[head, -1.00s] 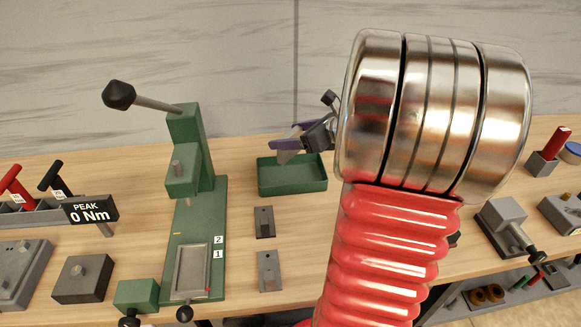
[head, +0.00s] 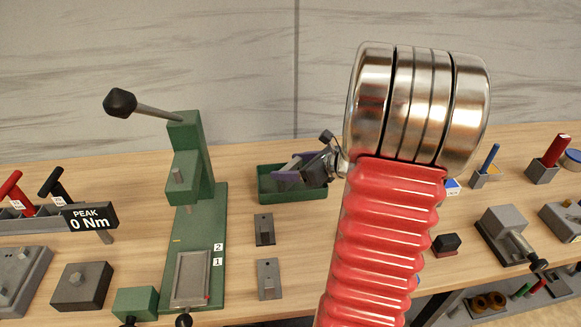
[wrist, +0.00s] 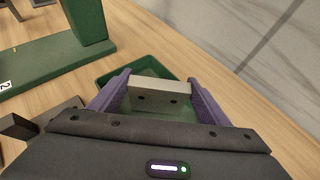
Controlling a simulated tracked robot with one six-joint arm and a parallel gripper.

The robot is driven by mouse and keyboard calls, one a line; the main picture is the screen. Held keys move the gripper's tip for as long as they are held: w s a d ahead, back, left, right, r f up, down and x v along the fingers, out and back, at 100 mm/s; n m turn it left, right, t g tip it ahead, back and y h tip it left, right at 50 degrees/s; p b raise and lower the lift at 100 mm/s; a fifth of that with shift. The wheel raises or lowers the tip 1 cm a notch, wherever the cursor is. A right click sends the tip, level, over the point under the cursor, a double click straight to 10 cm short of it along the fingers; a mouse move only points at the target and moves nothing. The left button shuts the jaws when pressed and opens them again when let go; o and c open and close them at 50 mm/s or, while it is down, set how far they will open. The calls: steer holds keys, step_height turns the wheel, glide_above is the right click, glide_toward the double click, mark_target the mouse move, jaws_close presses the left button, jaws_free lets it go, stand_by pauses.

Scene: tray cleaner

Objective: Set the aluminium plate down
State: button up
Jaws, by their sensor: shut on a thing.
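My gripper (head: 289,172) is shut on the aluminium plate (wrist: 159,91), a pale flat bar with small dark holes. In the wrist view the plate spans the gap between the two purple fingers. In the head view my gripper and the plate are over the green tray (head: 264,193), and my red arm hides the area to the right. The tray also shows in the wrist view (wrist: 109,77), below and behind the plate. I cannot tell the exact height of the plate above the tray floor.
The green press (head: 185,140) with its raised lever stands left of the tray. Two small grey plates with pegs (head: 264,229) lie in front of the tray. A grey clamp block (head: 503,226) stands on the right. The wall is close behind the bench.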

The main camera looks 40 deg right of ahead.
steer(key=shift+f, duration=0.25)
steer(key=o, duration=1.2)
steer(key=shift+r, duration=0.15)
steer(key=shift+s+r, duration=0.1)
steer(key=shift+s, duration=0.1)
steer(key=v, duration=1.1)
steer(key=shift+s+r, duration=0.1)
steer(key=shift+s, duration=0.15)
